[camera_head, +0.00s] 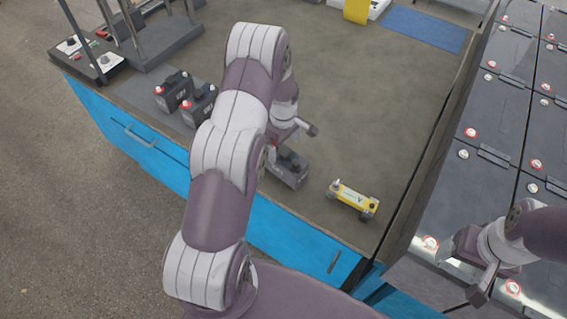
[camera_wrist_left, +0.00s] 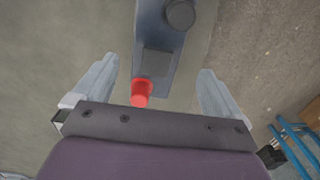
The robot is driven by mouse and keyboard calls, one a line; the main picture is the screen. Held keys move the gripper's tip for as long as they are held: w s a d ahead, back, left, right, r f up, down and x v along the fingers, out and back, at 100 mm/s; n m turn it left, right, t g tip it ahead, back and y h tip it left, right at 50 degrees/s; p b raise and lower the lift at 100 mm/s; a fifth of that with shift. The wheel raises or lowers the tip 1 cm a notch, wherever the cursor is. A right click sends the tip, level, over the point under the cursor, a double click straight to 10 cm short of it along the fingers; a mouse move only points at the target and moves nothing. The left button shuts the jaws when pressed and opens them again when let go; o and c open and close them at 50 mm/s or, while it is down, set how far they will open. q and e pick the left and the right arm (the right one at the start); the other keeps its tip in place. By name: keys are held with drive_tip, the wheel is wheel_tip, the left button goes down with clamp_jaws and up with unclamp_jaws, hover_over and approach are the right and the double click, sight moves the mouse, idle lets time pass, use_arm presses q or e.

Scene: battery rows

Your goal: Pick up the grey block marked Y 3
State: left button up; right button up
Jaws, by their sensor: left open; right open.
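In the left wrist view a grey block (camera_wrist_left: 158,35) with a red cap lies between the spread fingers (camera_wrist_left: 158,75), apparently not gripped. My right gripper (camera_head: 486,283) is open and empty, off the table at the right.
A yellow block (camera_head: 352,198) lies right of the front grey block on the table (camera_head: 360,110). A blue mat (camera_head: 425,29) and a yellow item (camera_head: 357,10) are at the back. A metal stand (camera_head: 150,50) is at the far left. Grey panels (camera_head: 510,100) fill the right. The table's middle is clear.

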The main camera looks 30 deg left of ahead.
sight(285, 159)
use_arm(q)
drive_tip(key=shift+d+f, duration=0.25)
drive_tip(key=shift+f, duration=0.35)
drive_tip(key=shift+d+f, duration=0.2)
drive_tip(key=shift+f, duration=0.4)
drive_tip(key=f, duration=0.1)
drive_tip(key=f+p, duration=0.1)
drive_tip(key=f, duration=0.1)
drive_tip(key=a+f+p, duration=0.1)
drive_tip(key=f, duration=0.1)
drive_tip(key=shift+w+f, duration=0.2)
drive_tip(key=shift+d+f, duration=0.2)
drive_tip(key=shift+f, duration=0.05)
clamp_jaws()
drive_tip(key=shift+w+a+r, duration=0.1)
use_arm(e)
drive_tip(key=shift+d+r, duration=0.15)
drive_tip(key=shift+r, duration=0.45)
drive_tip(key=shift+d+r, duration=0.15)
drive_tip(key=shift+r, duration=0.4)
